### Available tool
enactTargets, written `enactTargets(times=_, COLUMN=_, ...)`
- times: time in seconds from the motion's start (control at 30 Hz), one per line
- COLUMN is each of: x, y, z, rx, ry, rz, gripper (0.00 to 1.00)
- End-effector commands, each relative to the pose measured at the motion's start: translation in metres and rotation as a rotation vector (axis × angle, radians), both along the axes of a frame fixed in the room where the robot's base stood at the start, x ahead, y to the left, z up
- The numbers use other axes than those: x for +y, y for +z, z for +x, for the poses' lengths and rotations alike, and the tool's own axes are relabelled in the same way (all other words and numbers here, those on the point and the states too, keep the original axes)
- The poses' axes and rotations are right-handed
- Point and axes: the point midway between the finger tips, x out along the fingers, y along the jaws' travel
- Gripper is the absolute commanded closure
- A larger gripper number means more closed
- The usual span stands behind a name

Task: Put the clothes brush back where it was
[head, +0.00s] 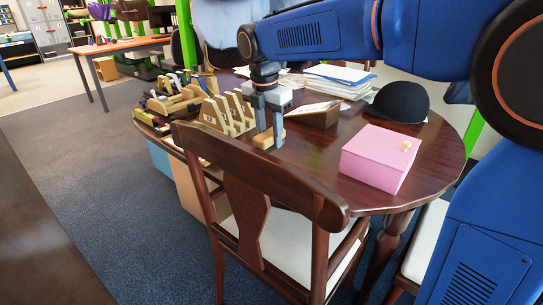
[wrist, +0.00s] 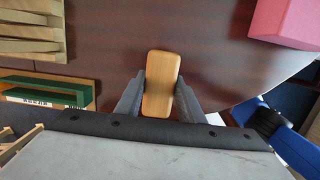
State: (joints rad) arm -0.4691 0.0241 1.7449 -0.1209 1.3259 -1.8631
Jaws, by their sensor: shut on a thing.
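The clothes brush (head: 265,142) shows as a rounded pale wooden block, its bristles not visible. My gripper (head: 268,127) points down over the near part of the dark oval table (head: 322,150) and is shut on the brush. In the wrist view the brush (wrist: 161,80) lies lengthwise between my two fingers (wrist: 158,98), one on each long side. I cannot tell whether it touches the tabletop. The brush is just right of a slotted pale wooden rack (head: 229,116).
A wooden holder with tools (head: 178,101) stands left of the rack. A small brown box (head: 314,114), papers (head: 340,80), a dark cap (head: 401,102) and a pink box (head: 379,158) are on the table. A wooden chair (head: 250,178) stands close in front. Bare tabletop lies before the pink box.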

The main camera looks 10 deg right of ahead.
Motion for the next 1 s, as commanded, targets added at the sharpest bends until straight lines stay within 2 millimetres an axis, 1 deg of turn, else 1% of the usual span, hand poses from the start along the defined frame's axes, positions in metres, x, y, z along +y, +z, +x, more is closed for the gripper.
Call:
enactTargets(times=0.03, x=0.000, y=-0.009, z=0.000, rx=0.001, ry=0.000, rz=-0.001, gripper=0.93)
enactTargets(times=0.1, x=0.000, y=-0.017, z=-0.001, rx=0.001, ry=0.000, rz=-0.001, gripper=0.93)
enactTargets(times=0.33, x=0.000, y=-0.031, z=0.000, rx=0.000, ry=0.000, rz=0.000, gripper=0.93)
enactTargets(times=0.5, x=0.000, y=-0.052, z=0.000, rx=0.000, ry=0.000, rz=-0.001, gripper=0.93)
enactTargets(times=0.6, x=0.000, y=-0.061, z=-0.001, rx=-0.001, ry=0.000, rz=-0.001, gripper=0.93)
enactTargets(times=0.97, x=0.000, y=-0.064, z=0.000, rx=-0.001, ry=0.000, rz=0.000, gripper=0.93)
enactTargets(times=1.0, x=0.000, y=-0.065, z=0.000, rx=-0.002, ry=0.000, rz=0.001, gripper=0.63)
